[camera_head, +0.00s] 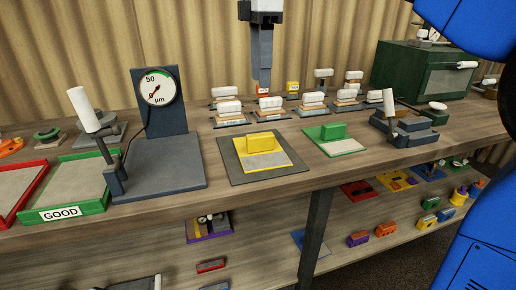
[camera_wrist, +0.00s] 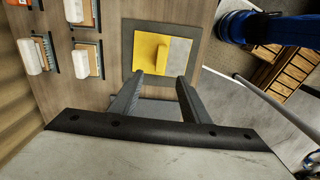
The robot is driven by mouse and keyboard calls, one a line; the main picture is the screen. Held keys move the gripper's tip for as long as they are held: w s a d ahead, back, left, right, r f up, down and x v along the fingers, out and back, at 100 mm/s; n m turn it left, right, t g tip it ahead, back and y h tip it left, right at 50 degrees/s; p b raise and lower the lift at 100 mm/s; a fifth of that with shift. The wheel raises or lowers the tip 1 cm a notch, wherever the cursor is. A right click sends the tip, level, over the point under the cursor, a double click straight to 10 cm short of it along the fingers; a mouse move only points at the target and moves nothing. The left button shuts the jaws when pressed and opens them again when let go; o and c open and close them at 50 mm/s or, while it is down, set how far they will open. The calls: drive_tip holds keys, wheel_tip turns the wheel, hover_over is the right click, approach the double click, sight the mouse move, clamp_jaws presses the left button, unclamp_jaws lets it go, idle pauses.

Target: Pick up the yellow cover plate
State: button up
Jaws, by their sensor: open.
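The yellow cover plate (camera_head: 248,161) lies flat on a dark grey mat (camera_head: 232,172) on the bench, with a raised yellow block (camera_head: 260,141) on it and a pale grey area toward its front. My gripper (camera_head: 262,82) points down, above the bench; in this view its fingers overlap. In the wrist view, my gripper (camera_wrist: 159,80) is open and empty. Its two fingers are apart, and the yellow cover plate (camera_wrist: 146,52) shows just beyond their tips, with the block roughly between their lines. The gripper appears clear of the plate.
A similar green plate (camera_head: 338,147) lies to the right. A dial gauge stand (camera_head: 160,135) and a green GOOD tray (camera_head: 75,198) stand left. Several white-topped pieces (camera_head: 270,103) line the back. A dark green cabinet (camera_head: 425,72) stands back right. The bench edge is in front.

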sight(260, 135)
wheel_tip(260, 135, down, 17)
drive_tip(key=shift+s+f, duration=0.1)
drive_tip(key=shift+s, duration=0.05)
idle(0.6)
clamp_jaws()
idle(1.4)
